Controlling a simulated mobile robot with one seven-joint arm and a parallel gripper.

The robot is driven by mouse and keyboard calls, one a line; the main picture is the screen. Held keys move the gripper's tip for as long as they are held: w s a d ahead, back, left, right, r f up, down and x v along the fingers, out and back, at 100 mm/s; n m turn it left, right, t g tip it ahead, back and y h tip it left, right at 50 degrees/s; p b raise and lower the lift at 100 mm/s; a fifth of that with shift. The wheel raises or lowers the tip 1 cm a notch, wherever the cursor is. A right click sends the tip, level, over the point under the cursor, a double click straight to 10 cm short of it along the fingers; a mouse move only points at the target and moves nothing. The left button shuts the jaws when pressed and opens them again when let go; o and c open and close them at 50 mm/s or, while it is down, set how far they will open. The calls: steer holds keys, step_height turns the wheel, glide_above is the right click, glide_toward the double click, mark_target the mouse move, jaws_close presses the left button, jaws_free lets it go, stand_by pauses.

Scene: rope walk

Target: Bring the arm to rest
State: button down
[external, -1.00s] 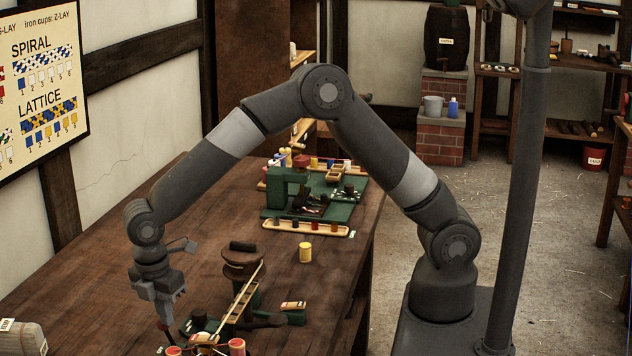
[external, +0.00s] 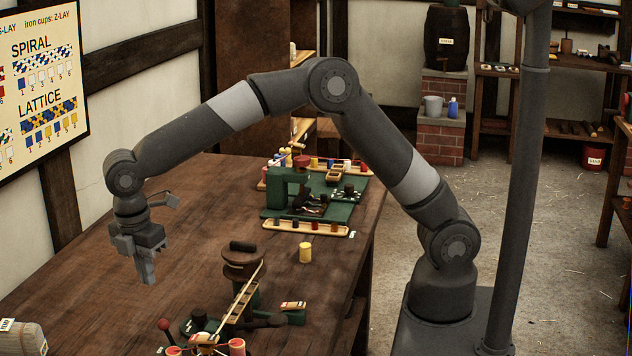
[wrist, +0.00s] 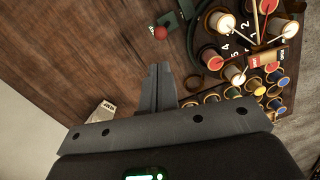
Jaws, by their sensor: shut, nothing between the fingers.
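My gripper (external: 147,272) is in the air above the left part of the wooden table (external: 190,210) in the external view. Its fingers point down and are closed together with nothing between them. In the wrist view my gripper (wrist: 160,72) also shows shut and empty, over bare wood. A red-knobbed lever (external: 165,326) stands below and to the right of the fingers, apart from them. The red knob also shows in the wrist view (wrist: 160,33).
A green machine with red spools (external: 237,346) stands at the front of the table. A yellow spool (external: 305,252) stands alone mid-table. A green bench device (external: 288,187) is farther back. In the wrist view, several numbered spools (wrist: 222,22) lie at upper right.

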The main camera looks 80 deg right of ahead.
steer(key=s+d+r+m+t, duration=0.2)
steer(key=s+d+r+m, duration=0.1)
steer(key=s+d+r, duration=0.5)
steer(key=s+d+r+m+t, duration=0.1)
steer(key=s+d+r+m, duration=0.35)
steer(key=d, duration=0.55)
steer(key=s+d+m+t, duration=0.1)
steer(key=s+d+m, duration=0.3)
steer(key=s, duration=0.5)
steer(key=s+d+f+m+t, duration=0.1)
steer(key=s+d+m+t, duration=0.1)
steer(key=s+d, duration=0.6)
steer(key=shift+s+f+m+y, duration=0.15)
steer(key=shift+s+m+y, duration=0.25)
steer(key=shift+s+m, duration=0.4)
